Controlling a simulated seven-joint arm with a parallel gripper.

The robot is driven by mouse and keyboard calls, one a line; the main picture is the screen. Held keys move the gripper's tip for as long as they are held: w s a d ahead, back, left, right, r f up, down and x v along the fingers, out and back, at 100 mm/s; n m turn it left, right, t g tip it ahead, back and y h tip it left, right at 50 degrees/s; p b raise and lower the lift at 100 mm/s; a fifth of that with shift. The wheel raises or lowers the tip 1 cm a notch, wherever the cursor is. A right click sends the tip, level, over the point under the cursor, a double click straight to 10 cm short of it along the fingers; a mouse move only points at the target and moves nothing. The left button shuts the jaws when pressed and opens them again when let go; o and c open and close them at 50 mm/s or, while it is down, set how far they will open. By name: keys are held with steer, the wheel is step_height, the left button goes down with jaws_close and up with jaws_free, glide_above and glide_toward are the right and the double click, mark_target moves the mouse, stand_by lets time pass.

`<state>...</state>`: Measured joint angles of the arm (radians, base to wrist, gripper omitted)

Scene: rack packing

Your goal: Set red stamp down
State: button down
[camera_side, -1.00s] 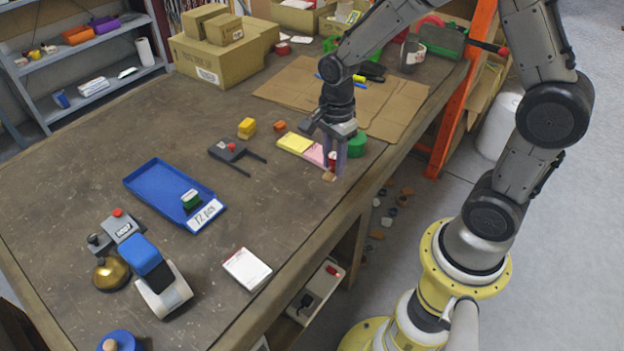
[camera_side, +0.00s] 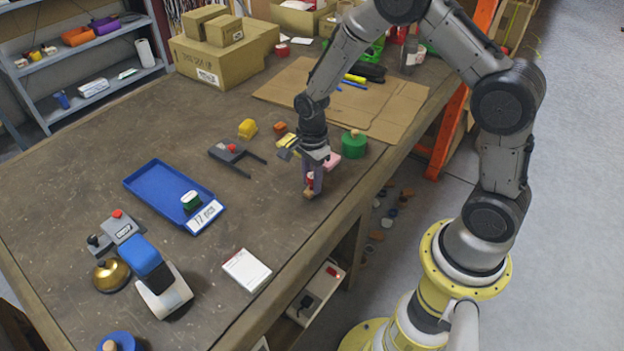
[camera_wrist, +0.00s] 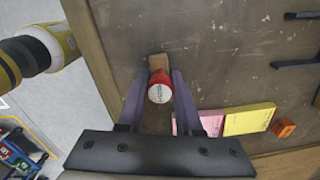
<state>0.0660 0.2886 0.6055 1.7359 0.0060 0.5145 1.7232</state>
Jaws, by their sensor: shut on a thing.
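The red stamp (camera_wrist: 160,92) is between the two fingers of my gripper (camera_wrist: 158,95) in the wrist view, with its round red and white end facing the camera and a tan block part beyond it. In the side view the stamp (camera_side: 310,178) shows as a small patch of red between the fingers of my gripper (camera_side: 313,182), with a tan end at the fingertips. My gripper is shut on it. It is over the table near the right edge, and I cannot tell whether the stamp touches the surface. The fingers hide part of it.
A blue tray (camera_side: 150,178) with a green stamp (camera_side: 191,202) and a label lies to the left. Pink and yellow note pads (camera_wrist: 250,120) and a green round container (camera_side: 354,145) are close by. A white box (camera_side: 246,270) lies in front. The table between gripper and tray is largely clear.

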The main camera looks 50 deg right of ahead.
mark_target(312, 175)
steer(key=c, duration=0.6)
jaws_free()
steer(key=shift+f, duration=0.1)
step_height(312, 175, up, 12)
steer(key=r, duration=0.1)
steer(key=s+a+r+n+t, duration=0.1)
steer(key=s+r+n+t, duration=0.2)
steer(key=s+r+n, duration=0.65)
steer(key=shift+s+a+r+n+t, duration=0.25)
steer(key=shift+s+r+n+t, duration=0.3)
steer(key=shift+s+n, duration=1.4)
steer(key=shift+s+a+r+n+t, duration=0.25)
steer(key=shift+s+r+n, duration=0.45)
steer(key=shift+s+n, duration=1.25)
steer(key=shift+s+a+r+n+t, duration=0.2)
steer(key=shift+s+r+n+t, duration=0.4)
steer(key=shift+s+n, duration=1.3)
steer(key=shift+s+m, duration=0.25)
